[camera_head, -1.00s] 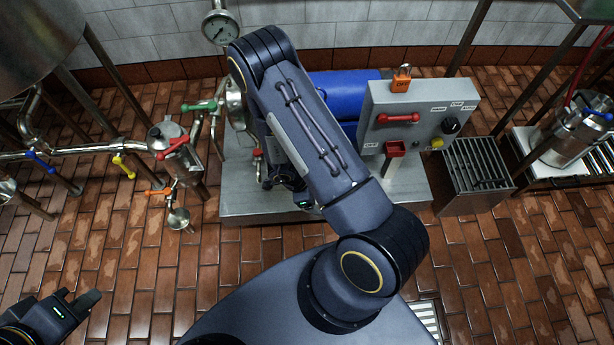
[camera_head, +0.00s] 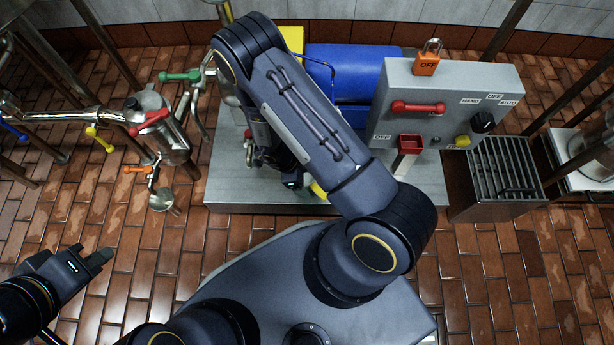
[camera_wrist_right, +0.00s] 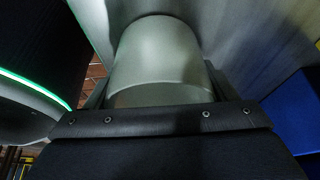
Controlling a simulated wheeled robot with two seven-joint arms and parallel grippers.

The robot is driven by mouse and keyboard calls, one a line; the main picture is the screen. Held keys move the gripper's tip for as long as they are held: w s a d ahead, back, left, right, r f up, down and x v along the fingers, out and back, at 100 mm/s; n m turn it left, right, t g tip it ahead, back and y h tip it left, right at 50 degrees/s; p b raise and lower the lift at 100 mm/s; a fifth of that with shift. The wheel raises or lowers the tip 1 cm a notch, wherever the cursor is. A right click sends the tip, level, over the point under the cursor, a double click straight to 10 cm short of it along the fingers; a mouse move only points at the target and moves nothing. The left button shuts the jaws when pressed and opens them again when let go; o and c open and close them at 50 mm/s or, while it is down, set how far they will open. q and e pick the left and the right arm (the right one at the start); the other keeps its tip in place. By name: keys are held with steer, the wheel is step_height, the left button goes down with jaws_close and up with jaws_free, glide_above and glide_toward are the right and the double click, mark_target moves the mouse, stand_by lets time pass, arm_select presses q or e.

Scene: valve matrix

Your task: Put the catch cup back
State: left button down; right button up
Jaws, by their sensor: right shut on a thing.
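My right gripper (camera_wrist_right: 158,88) is shut on a smooth pale metal cylinder (camera_wrist_right: 160,55), which looks like the catch cup; its far end is not clear. In the head view my right forearm hides most of that gripper, beside the pipework on the grey plinth (camera_head: 225,180). A small metal cup-shaped part (camera_head: 164,200) sits below the orange-handled valve (camera_head: 138,169) at the left; I cannot tell whether it is loose or fixed. My left gripper (camera_head: 90,252) is open and empty over the floor at the lower left.
A control box (camera_head: 450,105) with a red handle and orange padlock (camera_head: 428,62) stands right of my arm. Behind it is a blue motor (camera_head: 350,70). A drain grate (camera_head: 503,170) is further right. Pipes with coloured handles fill the left. Front-left floor is clear.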

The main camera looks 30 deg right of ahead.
steer(key=shift+r, duration=0.1)
steer(key=o, duration=1.1)
steer(key=shift+o, duration=0.2)
steer(key=shift+a+r, duration=0.1)
steer(key=shift+r, duration=0.1)
steer(key=p+v, duration=0.5)
steer(key=v, duration=0.6)
steer(key=shift+w+a+r, duration=0.15)
steer(key=shift+r, duration=0.15)
